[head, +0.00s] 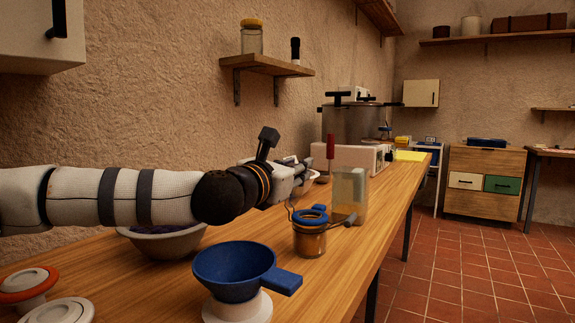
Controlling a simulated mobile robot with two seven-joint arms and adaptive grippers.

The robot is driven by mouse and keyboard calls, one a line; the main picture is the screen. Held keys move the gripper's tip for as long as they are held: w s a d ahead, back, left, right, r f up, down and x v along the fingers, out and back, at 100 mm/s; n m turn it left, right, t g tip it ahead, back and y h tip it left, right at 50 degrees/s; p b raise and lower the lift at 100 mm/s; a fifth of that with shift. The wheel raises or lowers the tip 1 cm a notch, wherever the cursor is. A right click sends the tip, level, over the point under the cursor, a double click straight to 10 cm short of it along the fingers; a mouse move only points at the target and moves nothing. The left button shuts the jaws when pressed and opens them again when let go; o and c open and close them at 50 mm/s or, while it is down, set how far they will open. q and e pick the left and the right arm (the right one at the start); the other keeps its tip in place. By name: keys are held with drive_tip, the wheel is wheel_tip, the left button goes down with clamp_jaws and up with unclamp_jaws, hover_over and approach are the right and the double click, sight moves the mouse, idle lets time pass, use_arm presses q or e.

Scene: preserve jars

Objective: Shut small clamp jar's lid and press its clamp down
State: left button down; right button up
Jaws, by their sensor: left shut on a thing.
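The small clamp jar (310,241) stands on the wooden worktop near its right edge. It is glass with brownish contents. A blue ring (312,213) sits at its top, and thin wire shows at its left; a grey lever-like piece sticks out at its right. I cannot tell whether the lid is fully seated. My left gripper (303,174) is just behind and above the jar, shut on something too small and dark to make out. My right gripper is not in view.
A taller clear jar (350,188) stands close behind the clamp jar. A blue funnel (233,272) is in front, its handle pointing right. A bowl (165,241) sits under my left arm. Lids (58,311) lie front left. A large pot (352,123) stands farther back.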

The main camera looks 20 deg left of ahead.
use_arm(q)
drive_tip(key=shift+d+m, duration=0.25)
drive_tip(key=shift+m, duration=0.15)
drive_tip(key=c, duration=1.3)
unclamp_jaws()
drive_tip(key=shift+c, duration=0.2)
